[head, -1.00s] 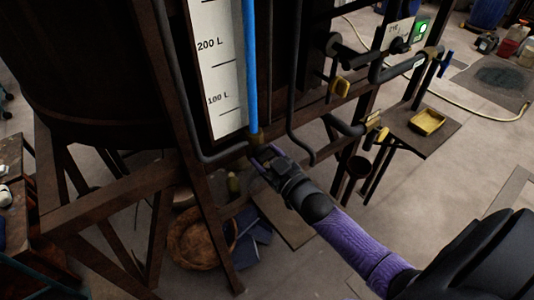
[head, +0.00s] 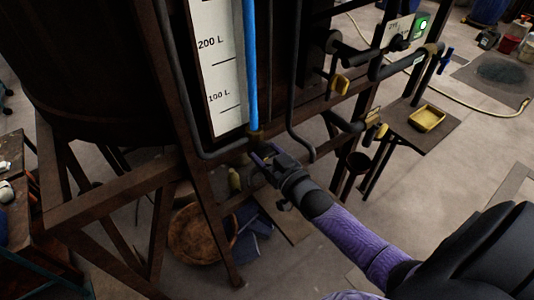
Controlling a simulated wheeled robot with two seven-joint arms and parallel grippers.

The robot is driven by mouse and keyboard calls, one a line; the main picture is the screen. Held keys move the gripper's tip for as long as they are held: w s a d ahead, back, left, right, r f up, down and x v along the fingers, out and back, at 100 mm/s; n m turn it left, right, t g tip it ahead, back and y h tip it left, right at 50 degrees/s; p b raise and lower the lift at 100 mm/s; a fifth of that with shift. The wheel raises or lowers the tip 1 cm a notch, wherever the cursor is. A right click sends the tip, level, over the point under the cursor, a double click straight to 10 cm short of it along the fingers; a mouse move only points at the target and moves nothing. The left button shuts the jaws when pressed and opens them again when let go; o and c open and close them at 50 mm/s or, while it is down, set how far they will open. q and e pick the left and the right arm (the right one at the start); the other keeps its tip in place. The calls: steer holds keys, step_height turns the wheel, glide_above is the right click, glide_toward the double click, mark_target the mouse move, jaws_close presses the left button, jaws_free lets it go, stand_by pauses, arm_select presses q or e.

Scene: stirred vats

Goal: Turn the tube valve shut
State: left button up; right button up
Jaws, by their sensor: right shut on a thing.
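The blue sight tube (head: 251,65) runs down beside the white litre scale (head: 213,65). The tube valve (head: 254,137) is the small brass-coloured fitting at its lower end, joined to the dark pipe. My right gripper (head: 262,162) comes in from the lower right and is shut on the valve's handle just below the fitting. The fingers hide most of the handle, so its exact angle is not clear. My left gripper is not in view.
A small shelf (head: 408,139) holds a yellow tray (head: 427,118). A rusty frame leg (head: 207,203) stands left of my gripper, and a basket (head: 193,235) sits on the floor below.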

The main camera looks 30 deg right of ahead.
steer(key=o, duration=1.3)
steer(key=s, duration=1)
steer(key=shift+d+p, duration=0.3)
steer(key=shift+d, duration=0.1)
steer(key=s+f+g+b, duration=0.3)
steer(key=f, duration=0.7)
steer(key=s+a+f+g+h+b, duration=0.1)
steer(key=s+f+g+b, duration=0.2)
steer(key=f, duration=0.7)
steer(key=s+f+g+b, duration=0.2)
steer(key=s+f+b, duration=0.15)
steer(key=f, duration=0.65)
steer(key=s+a+f+g+b, duration=0.2)
steer(key=s+f+g+b, duration=0.1)
steer(key=s+f, duration=0.3)
steer(key=s+a+f+n+g+b, duration=0.1)
steer(key=s+a+f+g+b, duration=0.1)
steer(key=s+f, duration=0.5)
steer(key=s+a+f+g+b, duration=0.2)
steer(key=s+f+g+b, duration=0.2)
steer(key=s+f, duration=0.2)
steer(key=shift+s+a+f+n+b, duration=0.15)
steer(key=shift+s+f+n+b, duration=0.2)
steer(key=shift+f, duration=0.45)
